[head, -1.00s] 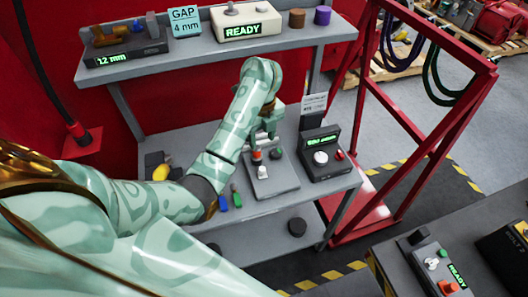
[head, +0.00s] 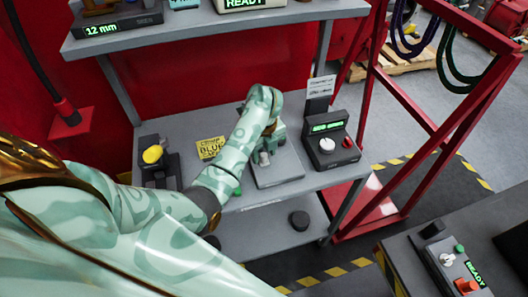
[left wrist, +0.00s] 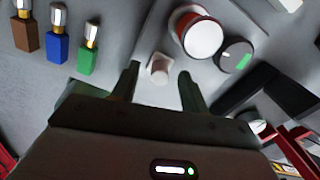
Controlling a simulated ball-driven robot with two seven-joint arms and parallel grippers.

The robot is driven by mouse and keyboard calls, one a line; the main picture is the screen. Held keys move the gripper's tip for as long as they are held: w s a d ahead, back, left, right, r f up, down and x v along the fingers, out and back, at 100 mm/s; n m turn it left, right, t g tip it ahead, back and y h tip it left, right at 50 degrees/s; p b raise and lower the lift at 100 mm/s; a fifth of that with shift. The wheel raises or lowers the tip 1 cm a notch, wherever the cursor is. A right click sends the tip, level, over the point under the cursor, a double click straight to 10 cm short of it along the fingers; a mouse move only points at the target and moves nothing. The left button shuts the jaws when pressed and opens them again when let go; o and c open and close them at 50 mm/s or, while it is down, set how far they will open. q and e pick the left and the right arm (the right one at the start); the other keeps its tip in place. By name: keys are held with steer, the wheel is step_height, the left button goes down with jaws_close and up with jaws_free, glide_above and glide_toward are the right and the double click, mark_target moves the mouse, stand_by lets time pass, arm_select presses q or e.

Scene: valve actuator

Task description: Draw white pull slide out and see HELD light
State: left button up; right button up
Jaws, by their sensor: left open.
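The white pull slide (left wrist: 159,68) is a small pale block on a grey panel, between the tips of my left gripper (left wrist: 158,82) in the left wrist view. The fingers stand apart on either side of it, and I cannot tell whether either touches it. In the head view the white slide (head: 264,158) shows just below my left gripper (head: 268,142), on the grey panel box (head: 280,178). A red button with a white face (left wrist: 203,36) and a dark knob with a green mark (left wrist: 236,55) are beside it. No light reading HELD is legible. My right gripper is not in view.
A dark box with a green display (head: 327,127) and white knob stands right of the panel; its text is unreadable. Brown, blue and green tools (left wrist: 57,48) lie to the left in the wrist view. A yellow tag (head: 210,148) lies on the bench. A red frame (head: 425,130) stands right.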

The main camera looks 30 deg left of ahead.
arm_select(q)
jaws_close()
steer(key=c, duration=0.9)
jaws_free()
steer(key=shift+c, duration=0.4)
steer(key=shift+s+d, duration=0.1)
steer(key=shift+d, duration=0.05)
steer(key=shift+s+d, duration=0.1)
steer(key=shift+d, duration=0.05)
steer(key=shift+s+d+p, duration=0.75)
steer(key=shift+s+d, duration=0.05)
steer(key=shift+d, duration=0.15)
steer(key=shift+w+a+b, duration=0.55)
steer(key=shift+w+a, duration=0.45)
steer(key=shift+a, duration=0.2)
steer(key=o, duration=1)
